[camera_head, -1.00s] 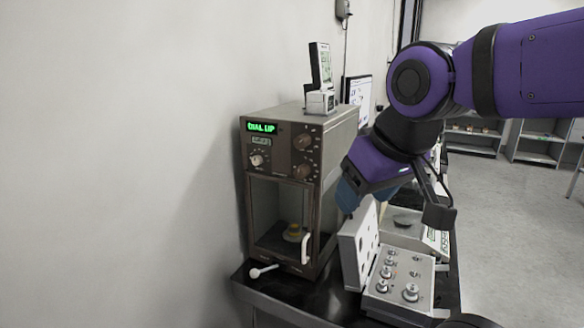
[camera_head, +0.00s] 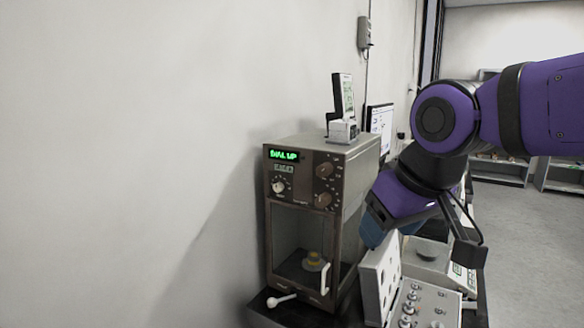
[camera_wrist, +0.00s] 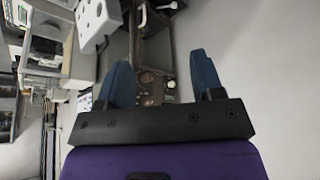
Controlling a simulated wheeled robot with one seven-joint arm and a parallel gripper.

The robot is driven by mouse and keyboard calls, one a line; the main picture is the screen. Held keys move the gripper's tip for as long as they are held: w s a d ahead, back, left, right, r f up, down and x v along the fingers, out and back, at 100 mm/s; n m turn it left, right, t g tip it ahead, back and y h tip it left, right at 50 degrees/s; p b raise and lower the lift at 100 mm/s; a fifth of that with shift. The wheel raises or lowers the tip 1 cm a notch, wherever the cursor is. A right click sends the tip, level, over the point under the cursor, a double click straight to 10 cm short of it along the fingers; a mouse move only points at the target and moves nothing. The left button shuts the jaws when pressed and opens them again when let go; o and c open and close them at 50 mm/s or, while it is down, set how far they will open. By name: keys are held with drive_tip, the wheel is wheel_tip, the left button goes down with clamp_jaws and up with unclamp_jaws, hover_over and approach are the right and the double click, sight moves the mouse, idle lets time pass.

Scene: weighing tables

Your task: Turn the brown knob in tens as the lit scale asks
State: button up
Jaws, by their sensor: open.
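The lit scale (camera_head: 352,190) is a tall brown-grey cabinet with a green display (camera_head: 283,155) reading "DIAL UP". Two brown knobs are on the right of its panel, an upper one (camera_head: 325,170) and a lower one (camera_head: 323,200). Their markings are too small to read, so I cannot tell which is the tens. A pale knob (camera_head: 278,187) is at the left.
A white handle (camera_head: 325,278) is on the chamber door, and a white-knobbed lever (camera_head: 281,301) sticks out at the base. A small device (camera_head: 342,130) sits on top. A wall is close on the left.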

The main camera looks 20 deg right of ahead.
drive_tip(key=w+d+f+n+g+h, duration=0.4)
drive_tip(key=w+d, duration=0.1)
drive_tip(key=n+t+h, duration=0.9)
drive_tip(key=n+h, duration=0.2)
drive_tip(key=n, duration=0.7)
approach(320, 204)
drive_tip(key=x, duration=1.1)
drive_tip(key=shift+d, duration=0.1)
drive_tip(key=shift+c, duration=0.4)
drive_tip(key=c, duration=0.8)
drive_tip(key=shift+c, duration=0.2)
